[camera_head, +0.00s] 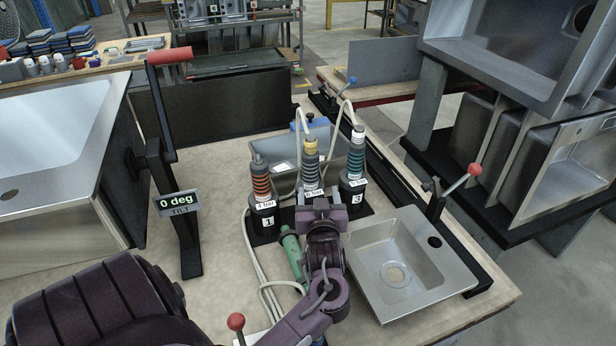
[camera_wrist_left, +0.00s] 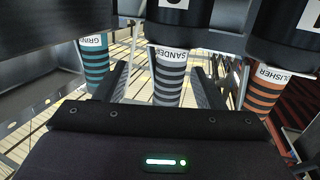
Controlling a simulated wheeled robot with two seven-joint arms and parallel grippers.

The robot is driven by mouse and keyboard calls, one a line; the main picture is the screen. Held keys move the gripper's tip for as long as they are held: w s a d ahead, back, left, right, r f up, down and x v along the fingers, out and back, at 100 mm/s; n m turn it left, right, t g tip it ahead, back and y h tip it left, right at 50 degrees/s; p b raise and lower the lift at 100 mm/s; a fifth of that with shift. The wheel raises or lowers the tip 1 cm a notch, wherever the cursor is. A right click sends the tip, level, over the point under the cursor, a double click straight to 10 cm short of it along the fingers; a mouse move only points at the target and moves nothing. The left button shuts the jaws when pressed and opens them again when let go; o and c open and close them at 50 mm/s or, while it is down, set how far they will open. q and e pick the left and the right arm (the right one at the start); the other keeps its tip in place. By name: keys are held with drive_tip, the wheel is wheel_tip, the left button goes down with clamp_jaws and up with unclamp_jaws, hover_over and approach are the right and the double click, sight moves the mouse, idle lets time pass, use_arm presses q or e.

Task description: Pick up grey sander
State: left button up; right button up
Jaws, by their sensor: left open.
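The grey sander (camera_head: 310,162), a striped grey tool with a yellow collar, stands upright in the middle slot of a black stand. Its lower part is hidden by my gripper in the head view. My left gripper (camera_head: 321,200) is in front of it. In the left wrist view the sander (camera_wrist_left: 169,78), labelled upside down, lies between the two open fingers of my left gripper (camera_wrist_left: 162,82), with gaps at the sides. My right gripper is not in view.
An orange-striped tool (camera_head: 261,182) stands left of the sander and a teal-striped one (camera_head: 355,160) right of it, both close. Cables rise from the tools. A grey bin (camera_head: 285,180) is behind, a green tool (camera_head: 292,252) lies in front, and a small sink (camera_head: 405,268) is at right.

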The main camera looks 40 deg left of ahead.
sight(311, 181)
use_arm(q)
drive_tip(key=shift+w+a+r+n+y, duration=0.1)
drive_tip(key=shift+a+r+n+y, duration=0.1)
drive_tip(key=shift+a+y, duration=0.25)
drive_tip(key=shift+a+r+n+y, duration=0.2)
drive_tip(key=shift+a+y, duration=0.15)
drive_tip(key=shift+a, duration=0.2)
drive_tip(key=shift+w+a+r, duration=0.2)
drive_tip(key=shift+a, duration=0.05)
drive_tip(key=p+x, duration=0.1)
drive_tip(key=x, duration=0.4)
drive_tip(key=shift+w+a+f, duration=0.1)
drive_tip(key=shift+a, duration=0.1)
drive_tip(key=shift+w+a, duration=0.3)
drive_tip(key=c, duration=1.2)
drive_tip(key=shift+c, duration=0.8)
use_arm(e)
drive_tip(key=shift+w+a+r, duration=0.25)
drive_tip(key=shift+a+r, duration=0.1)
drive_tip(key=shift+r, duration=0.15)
